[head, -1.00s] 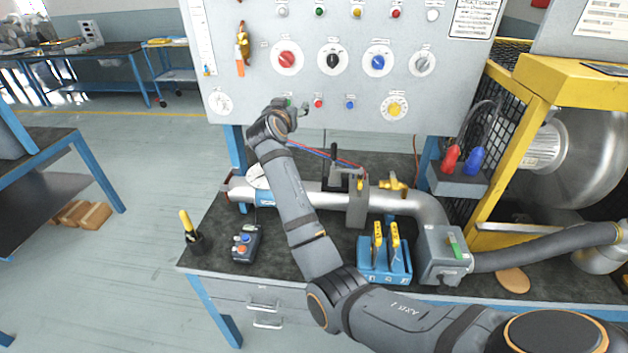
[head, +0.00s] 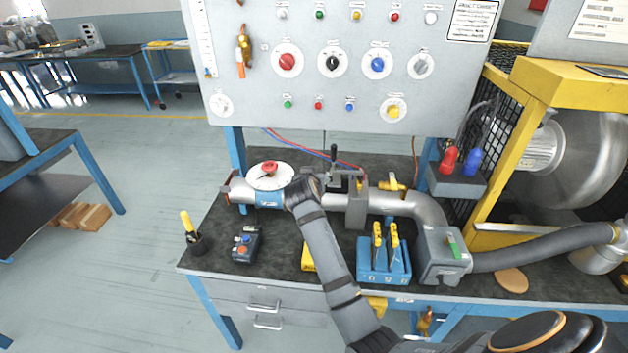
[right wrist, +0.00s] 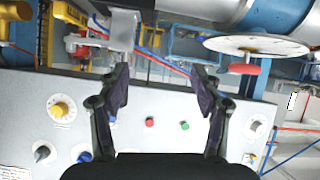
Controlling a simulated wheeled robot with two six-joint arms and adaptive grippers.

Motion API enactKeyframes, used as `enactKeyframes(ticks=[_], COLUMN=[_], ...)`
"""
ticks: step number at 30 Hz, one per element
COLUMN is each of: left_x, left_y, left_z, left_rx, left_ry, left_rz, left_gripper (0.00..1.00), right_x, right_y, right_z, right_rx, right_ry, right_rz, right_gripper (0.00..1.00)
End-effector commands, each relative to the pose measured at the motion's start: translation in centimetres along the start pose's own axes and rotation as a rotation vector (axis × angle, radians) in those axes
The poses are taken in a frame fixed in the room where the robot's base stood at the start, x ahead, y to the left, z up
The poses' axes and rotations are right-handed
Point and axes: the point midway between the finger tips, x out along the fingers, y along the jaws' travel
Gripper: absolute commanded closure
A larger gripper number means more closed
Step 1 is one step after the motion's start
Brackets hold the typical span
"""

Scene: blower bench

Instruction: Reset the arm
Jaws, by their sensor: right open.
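My right arm reaches in from the lower right of the head view, its wrist in front of the pipe (head: 333,200) beside the round white dial (head: 270,175) with a red handle. The arm hides its own gripper there. In the right wrist view my right gripper (right wrist: 167,92) is open, with nothing between its two dark fingers. The dial (right wrist: 257,45) and its red handle (right wrist: 244,69) are to the right of the fingers, apart from them. The control panel (right wrist: 150,108) lies beyond the fingers. My left gripper is not in view.
The upright panel (head: 330,105) with several knobs and buttons stands behind the bench. A yellow-framed blower (head: 575,85) is at right.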

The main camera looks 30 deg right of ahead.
Motion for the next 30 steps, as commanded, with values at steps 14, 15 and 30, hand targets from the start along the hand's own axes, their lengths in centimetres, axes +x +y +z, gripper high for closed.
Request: enactKeyframes(ticks=[14, 15, 30], left_x=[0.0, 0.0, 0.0], left_y=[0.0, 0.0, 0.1], left_z=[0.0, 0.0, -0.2], left_rx=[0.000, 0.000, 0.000], left_ry=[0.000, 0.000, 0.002], left_rz=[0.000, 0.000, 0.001], left_gripper=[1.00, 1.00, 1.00], right_x=[-0.1, -0.1, -7.8], right_y=[0.1, 0.1, 5.8], right_z=[0.6, 0.6, 19.6], right_rx=[-0.004, -0.004, -0.203], right_ry=[-0.009, -0.009, -0.378], right_rz=[-0.003, -0.003, -0.150], right_gripper=[0.34, 0.34, 0.34])
